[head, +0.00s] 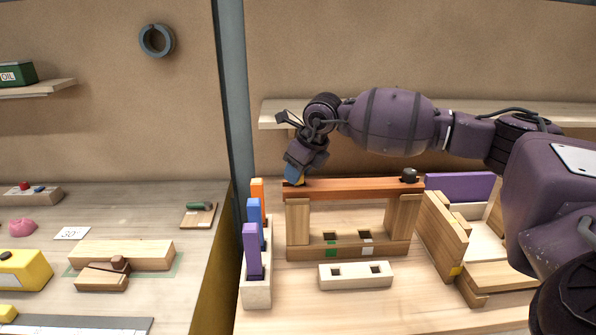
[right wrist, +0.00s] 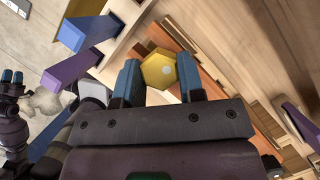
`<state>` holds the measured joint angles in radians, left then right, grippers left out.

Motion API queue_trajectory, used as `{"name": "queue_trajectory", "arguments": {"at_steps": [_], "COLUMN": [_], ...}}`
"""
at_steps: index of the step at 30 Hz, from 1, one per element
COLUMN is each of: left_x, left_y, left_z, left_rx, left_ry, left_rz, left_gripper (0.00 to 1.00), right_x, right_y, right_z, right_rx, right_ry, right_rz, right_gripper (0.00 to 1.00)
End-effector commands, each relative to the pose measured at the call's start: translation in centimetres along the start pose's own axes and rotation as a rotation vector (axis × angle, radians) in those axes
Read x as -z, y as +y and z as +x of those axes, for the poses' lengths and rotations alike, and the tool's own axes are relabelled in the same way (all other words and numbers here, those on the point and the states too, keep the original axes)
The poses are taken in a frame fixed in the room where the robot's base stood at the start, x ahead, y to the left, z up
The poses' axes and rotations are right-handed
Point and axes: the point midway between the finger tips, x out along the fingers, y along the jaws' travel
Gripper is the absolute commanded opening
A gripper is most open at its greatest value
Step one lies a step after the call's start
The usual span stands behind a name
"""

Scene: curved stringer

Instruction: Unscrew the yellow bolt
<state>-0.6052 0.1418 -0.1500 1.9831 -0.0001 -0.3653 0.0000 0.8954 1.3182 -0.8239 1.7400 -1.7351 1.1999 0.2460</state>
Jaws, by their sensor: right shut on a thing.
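The yellow bolt (right wrist: 158,70) has a hexagonal head and sits between the two blue fingertips of my right gripper (right wrist: 160,80) in the right wrist view. The fingers are shut on its sides. In the head view my right gripper (head: 295,173) points down at the left end of the reddish-brown beam (head: 350,187), and it mostly hides the bolt there. The beam lies across two upright wooden posts (head: 298,222). A dark bolt (head: 409,175) stands on the beam's right end.
A pale rack (head: 257,290) with orange, blue and purple pieces stands left of the beam. A pale block with two holes (head: 355,282) lies in front. Wooden parts and a purple panel (head: 458,187) are at the right. A shelf (head: 400,111) runs behind my right arm.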

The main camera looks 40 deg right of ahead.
Motion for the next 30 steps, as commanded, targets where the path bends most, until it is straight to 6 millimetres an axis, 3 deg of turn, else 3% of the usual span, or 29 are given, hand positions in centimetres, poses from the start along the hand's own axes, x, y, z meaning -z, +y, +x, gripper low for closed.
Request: {"name": "queue_trajectory", "arguments": {"at_steps": [16,26,27,30], "left_x": [-1.4,-1.5,-1.5,-1.3], "left_y": [0.1,0.1,0.1,0.1], "left_z": [0.6,0.6,0.6,0.7], "left_rx": [-0.001,-0.001,-0.001,-0.002], "left_ry": [-0.012,-0.013,-0.013,-0.01], "left_rz": [0.0,0.001,0.001,0.003], "left_gripper": [0.43,0.43,0.43,0.43], "right_x": [-0.3,-0.3,-0.3,-0.2], "right_y": [-0.2,-0.2,-0.2,-0.2], "right_z": [-0.2,-0.3,-0.3,-0.3], "right_rx": [-0.162,-0.184,-0.184,-0.184], "right_ry": [-0.005,-0.004,-0.004,-0.004], "right_rz": [-0.391,-0.448,-0.448,-0.447], "right_gripper": [0.07,0.07,0.37,0.53]}}
